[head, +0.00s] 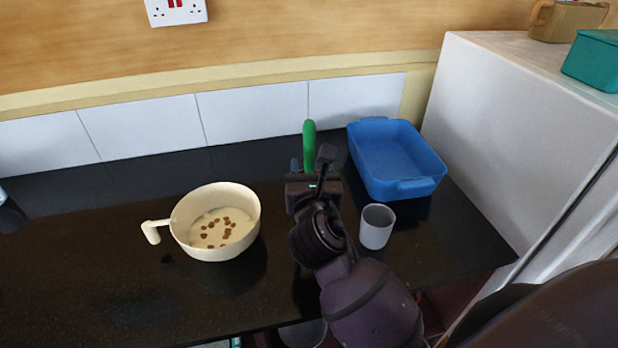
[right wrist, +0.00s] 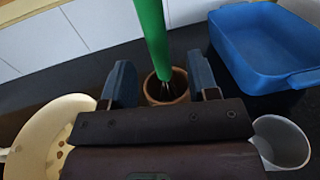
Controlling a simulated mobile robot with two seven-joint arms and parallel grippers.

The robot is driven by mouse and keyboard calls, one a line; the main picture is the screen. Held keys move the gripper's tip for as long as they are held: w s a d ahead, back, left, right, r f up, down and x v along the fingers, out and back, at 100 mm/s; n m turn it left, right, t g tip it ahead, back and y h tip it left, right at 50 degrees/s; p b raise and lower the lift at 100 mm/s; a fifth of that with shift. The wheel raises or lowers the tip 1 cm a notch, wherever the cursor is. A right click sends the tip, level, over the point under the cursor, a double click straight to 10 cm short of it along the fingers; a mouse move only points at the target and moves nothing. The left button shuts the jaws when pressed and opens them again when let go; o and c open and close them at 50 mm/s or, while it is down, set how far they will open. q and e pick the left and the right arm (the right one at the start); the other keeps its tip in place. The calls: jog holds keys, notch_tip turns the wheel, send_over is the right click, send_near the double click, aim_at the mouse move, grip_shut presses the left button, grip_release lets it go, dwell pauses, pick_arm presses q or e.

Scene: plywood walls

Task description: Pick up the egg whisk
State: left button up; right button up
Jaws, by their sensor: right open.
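The egg whisk has a green handle (head: 309,143) that stands up just beyond my right gripper in the head view. In the right wrist view the green handle (right wrist: 152,35) rises at the top centre, and its dark lower end goes down into a small brown cup (right wrist: 152,92). My right gripper (head: 311,166) is open, with its two fingers (right wrist: 163,80) on either side of the whisk and cup as the wrist camera sees it. Whether the fingers touch the handle cannot be told. The gripper hides the cup in the head view. My left gripper is not in view.
A cream pan (head: 183,213) with brown bits inside stands left of my right arm. A grey cup (head: 377,226) and a blue tub (head: 436,172) stand to the right, near a white cabinet (head: 500,130). Tiles (head: 150,125) bound the black counter (head: 100,270), clear at the front left.

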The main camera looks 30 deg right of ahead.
aim_at(309, 145)
jog(key=shift+x, duration=0.95)
jog(key=shift+r+x, duration=0.15)
jog(key=shift+x, duration=1.25)
jog(key=shift+r+x, duration=0.15)
jog(key=shift+x, duration=1.2)
jog(key=shift+a, duration=0.1)
jog(key=shift+c, duration=0.4)
jog(key=c, duration=0.9)
